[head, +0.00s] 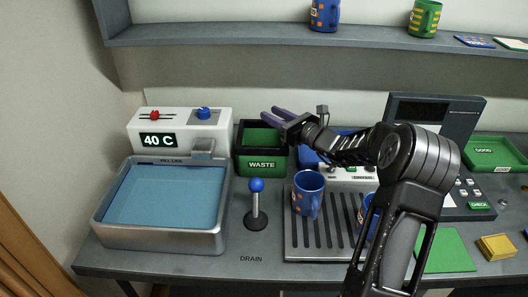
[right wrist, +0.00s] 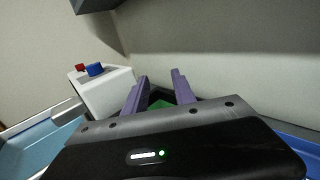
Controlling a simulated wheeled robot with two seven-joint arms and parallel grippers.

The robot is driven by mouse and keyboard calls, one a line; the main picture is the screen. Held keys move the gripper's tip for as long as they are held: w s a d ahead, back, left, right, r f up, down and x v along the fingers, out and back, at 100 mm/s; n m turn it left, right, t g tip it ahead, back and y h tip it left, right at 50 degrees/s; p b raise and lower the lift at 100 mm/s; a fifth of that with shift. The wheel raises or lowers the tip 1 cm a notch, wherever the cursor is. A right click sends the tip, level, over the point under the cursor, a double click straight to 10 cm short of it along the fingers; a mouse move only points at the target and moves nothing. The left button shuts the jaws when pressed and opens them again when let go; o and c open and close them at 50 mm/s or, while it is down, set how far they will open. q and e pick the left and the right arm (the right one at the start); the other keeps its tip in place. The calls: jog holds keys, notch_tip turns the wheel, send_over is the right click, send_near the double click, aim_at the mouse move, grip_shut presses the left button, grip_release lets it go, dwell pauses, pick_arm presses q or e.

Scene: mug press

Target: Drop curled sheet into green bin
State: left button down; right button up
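The green bin labelled WASTE (head: 262,165) stands at the back of the counter, beside the white control box. It has dark rim walls and a green inside. My right gripper (head: 271,114) is above the bin's back part, its purple fingers pointing left. In the right wrist view the fingers (right wrist: 158,84) are spread apart with nothing seen between them, and a bit of green shows behind. No curled sheet is visible in either view; the bin's floor is partly hidden. My left gripper is out of view.
A water basin (head: 222,205) and a 40 C control box (head: 140,121) are at left. A blue-knobbed lever (head: 256,187) stands in front of the bin. A blue mug (head: 308,194) sits on the drain rack (head: 292,244). A shelf (head: 220,34) runs above.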

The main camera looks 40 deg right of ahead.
jog(key=s+d+b, duration=0.1)
jog(key=s, duration=0.5)
jog(key=shift+s, duration=0.2)
dwell(0.5)
